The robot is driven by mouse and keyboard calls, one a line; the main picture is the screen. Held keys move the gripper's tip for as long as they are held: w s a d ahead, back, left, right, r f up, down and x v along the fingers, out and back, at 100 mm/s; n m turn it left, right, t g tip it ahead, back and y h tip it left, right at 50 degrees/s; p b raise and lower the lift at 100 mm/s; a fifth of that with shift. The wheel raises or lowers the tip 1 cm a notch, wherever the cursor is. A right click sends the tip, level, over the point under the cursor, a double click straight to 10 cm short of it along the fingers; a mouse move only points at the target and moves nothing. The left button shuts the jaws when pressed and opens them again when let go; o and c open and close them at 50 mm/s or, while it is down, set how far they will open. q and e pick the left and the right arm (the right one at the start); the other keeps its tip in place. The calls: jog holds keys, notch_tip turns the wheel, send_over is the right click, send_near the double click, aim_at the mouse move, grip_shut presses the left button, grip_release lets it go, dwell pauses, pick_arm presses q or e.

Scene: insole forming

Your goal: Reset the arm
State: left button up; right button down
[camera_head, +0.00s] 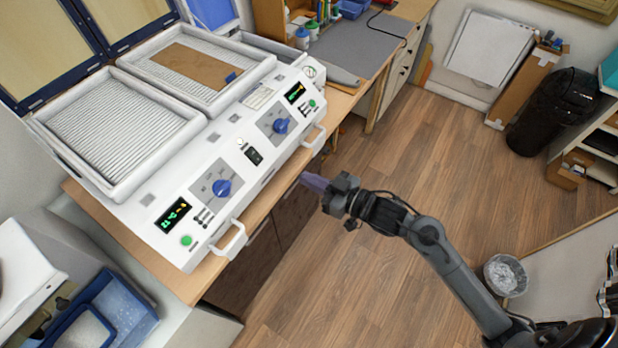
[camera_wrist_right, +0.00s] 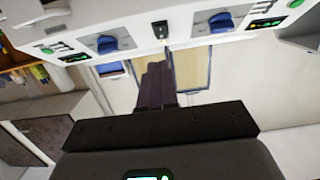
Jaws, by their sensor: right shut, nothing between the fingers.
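My right gripper (camera_head: 311,181) is in front of the white forming machine (camera_head: 150,200), over the wooden floor near the bench's front edge. Its purple-grey fingers are together with nothing between them. In the right wrist view the closed fingers (camera_wrist_right: 157,85) point toward the machine's front panel (camera_wrist_right: 135,35), which appears upside down. My right arm reaches in from the lower right of the head view. My left gripper is not in either view.
The machine has two trays with ribbed beds; a brown sheet (camera_head: 187,65) lies on the far one. Handles (camera_head: 232,240) stick out from its front. The middle floor is clear.

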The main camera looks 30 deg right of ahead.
jog(key=shift+f, duration=0.1)
jog(key=s+a+f+m+g+h, duration=0.3)
jog(key=s+a+f+m, duration=0.1)
jog(key=s+f, duration=0.45)
jog(key=s+d+f+g+h, duration=0.2)
jog(key=s+g, duration=0.2)
jog(key=s, duration=0.3)
jog(key=s+d+f+g+h, duration=0.2)
jog(key=s+d+g, duration=0.15)
jog(key=s, duration=0.35)
notch_tip(320, 180, up, 16)
jog(key=p, duration=1.7)
jog(key=shift+a+r+n, duration=0.25)
jog(key=shift+a+n, duration=0.05)
jog(key=shift+a, duration=0.15)
jog(key=shift+g, duration=0.25)
